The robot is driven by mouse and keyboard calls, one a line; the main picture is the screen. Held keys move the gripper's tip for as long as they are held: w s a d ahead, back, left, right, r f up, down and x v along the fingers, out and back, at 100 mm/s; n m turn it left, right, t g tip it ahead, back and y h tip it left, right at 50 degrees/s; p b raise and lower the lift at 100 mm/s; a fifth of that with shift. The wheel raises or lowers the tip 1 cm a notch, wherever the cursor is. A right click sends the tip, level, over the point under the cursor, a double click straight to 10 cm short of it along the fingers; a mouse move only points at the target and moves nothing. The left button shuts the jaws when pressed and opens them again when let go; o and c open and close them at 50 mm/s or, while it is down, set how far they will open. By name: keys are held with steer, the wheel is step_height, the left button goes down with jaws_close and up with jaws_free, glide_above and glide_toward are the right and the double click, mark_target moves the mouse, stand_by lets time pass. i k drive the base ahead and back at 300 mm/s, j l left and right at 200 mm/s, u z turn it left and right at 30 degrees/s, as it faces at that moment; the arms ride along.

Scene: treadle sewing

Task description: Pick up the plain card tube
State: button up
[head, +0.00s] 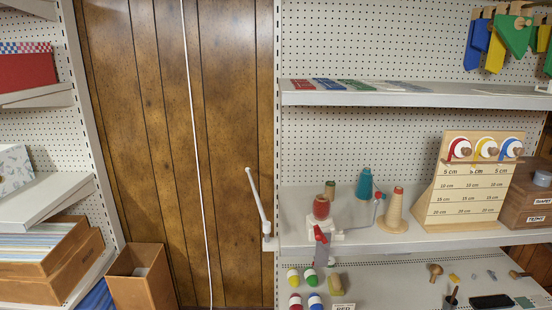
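I cannot pick out the plain card tube with certainty. On the middle right shelf stand a tan cone with a reddish tip (395,212), a small brownish cylinder (330,188) partly hidden behind a red spool, and a teal cone-shaped spool (365,184). The red spool (321,207) sits on a small white device with a red lever (322,236) at the shelf's front edge. My gripper is not in view.
A measuring board with red, yellow and blue discs (468,190) stands right of the cones. A white rod (258,200) rises at the shelf's left end. An open wooden box (145,288) stands lower left. The lower shelf (385,280) holds several small items.

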mark_target(322, 209)
steer(key=i, duration=1)
